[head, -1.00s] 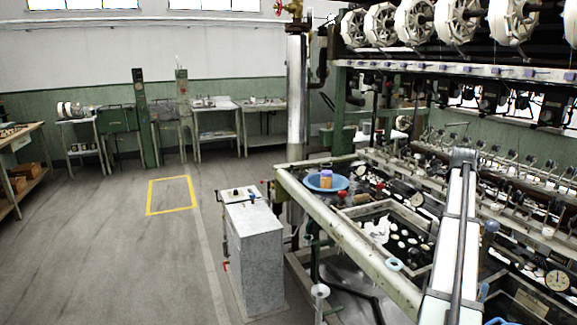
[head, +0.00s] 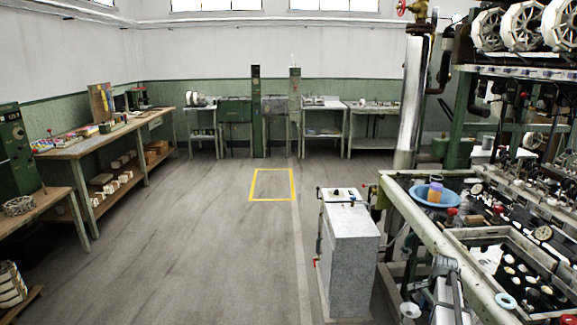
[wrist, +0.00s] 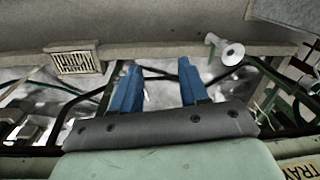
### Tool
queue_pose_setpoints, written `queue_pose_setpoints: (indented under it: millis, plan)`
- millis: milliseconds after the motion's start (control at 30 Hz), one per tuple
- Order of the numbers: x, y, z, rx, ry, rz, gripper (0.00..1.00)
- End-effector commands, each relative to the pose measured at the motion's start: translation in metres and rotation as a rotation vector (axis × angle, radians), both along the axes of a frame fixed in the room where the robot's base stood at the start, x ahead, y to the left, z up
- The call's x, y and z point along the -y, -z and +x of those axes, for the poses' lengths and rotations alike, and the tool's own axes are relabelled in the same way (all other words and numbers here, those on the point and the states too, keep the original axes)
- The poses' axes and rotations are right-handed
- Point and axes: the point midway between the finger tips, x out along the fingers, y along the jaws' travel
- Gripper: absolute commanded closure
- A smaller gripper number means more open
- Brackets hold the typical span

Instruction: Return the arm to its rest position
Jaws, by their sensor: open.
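My gripper (wrist: 159,72) shows in the wrist view as two blue fingers, apart and with nothing between them. Beneath and beyond the fingers are a metal frame, dark bars and a pale shiny surface. A white funnel-like piece (wrist: 232,53) lies to the right of the fingers, apart from them. In the head view only part of my arm shows at the bottom right, beside the bench rail; the gripper itself cannot be made out there.
A blue basin (head: 418,195) holding a purple and orange object (head: 435,192) sits on the reeling bench at right. A grey cabinet (head: 349,260) stands left of the bench. A long worktable (head: 95,144) stands at left. The floor around the yellow square (head: 272,199) is clear.

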Motion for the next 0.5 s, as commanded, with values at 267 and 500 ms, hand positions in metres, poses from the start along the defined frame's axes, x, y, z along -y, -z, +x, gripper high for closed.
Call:
queue_pose_setpoints:
  millis: [267, 500]
  plan:
    - [-0.083, 0.095, -0.048, -0.102, -0.235, 0.04, 0.56]
    - [-0.146, 0.163, -0.102, -0.184, -0.435, 0.078, 0.56]
